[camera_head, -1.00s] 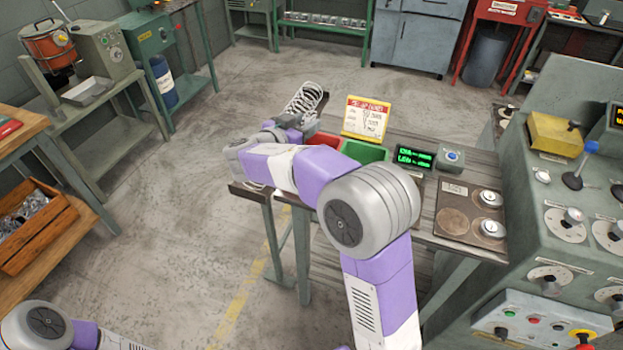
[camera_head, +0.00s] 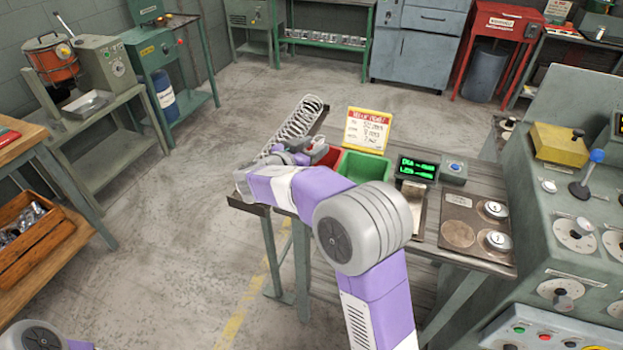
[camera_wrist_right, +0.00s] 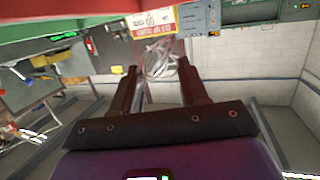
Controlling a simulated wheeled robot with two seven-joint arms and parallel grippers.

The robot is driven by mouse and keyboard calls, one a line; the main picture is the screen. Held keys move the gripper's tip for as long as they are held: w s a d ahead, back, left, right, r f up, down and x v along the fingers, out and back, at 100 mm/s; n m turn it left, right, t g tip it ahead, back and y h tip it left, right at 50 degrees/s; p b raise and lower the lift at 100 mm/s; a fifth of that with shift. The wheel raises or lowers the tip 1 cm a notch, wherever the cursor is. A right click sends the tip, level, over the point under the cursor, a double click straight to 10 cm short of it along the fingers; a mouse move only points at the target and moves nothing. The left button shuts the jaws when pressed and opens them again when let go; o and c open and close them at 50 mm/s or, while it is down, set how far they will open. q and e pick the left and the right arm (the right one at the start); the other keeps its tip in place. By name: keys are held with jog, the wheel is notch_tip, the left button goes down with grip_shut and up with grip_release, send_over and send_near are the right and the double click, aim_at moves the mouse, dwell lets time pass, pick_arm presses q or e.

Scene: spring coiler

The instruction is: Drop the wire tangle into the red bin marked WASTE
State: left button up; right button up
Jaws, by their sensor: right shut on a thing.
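The wire tangle (camera_wrist_right: 160,62) is a loose bundle of pale grey wire. It shows between the fingertips of my right gripper (camera_wrist_right: 158,78) in the right wrist view. The gripper is shut on it. In the head view my right gripper (camera_head: 292,152) is over the bench, just left of the red bin (camera_head: 331,156); the tangle cannot be made out there. The red bin is partly hidden by my right wrist, and no WASTE marking is readable. My left gripper is out of view.
A green bin (camera_head: 364,167) stands right of the red one, with a yellow-and-red card (camera_head: 367,130) behind. A long coil spring (camera_head: 300,118) lies in a dark tray on the left. A green-lit display (camera_head: 418,168) and a plate with round weights (camera_head: 473,222) are to the right.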

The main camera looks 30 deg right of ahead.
jog(key=o, duration=1.3)
jog(key=shift+a, duration=0.1)
jog(key=v, duration=0.7)
jog(key=shift+s+a+r, duration=0.1)
jog(key=shift+s+a, duration=0.05)
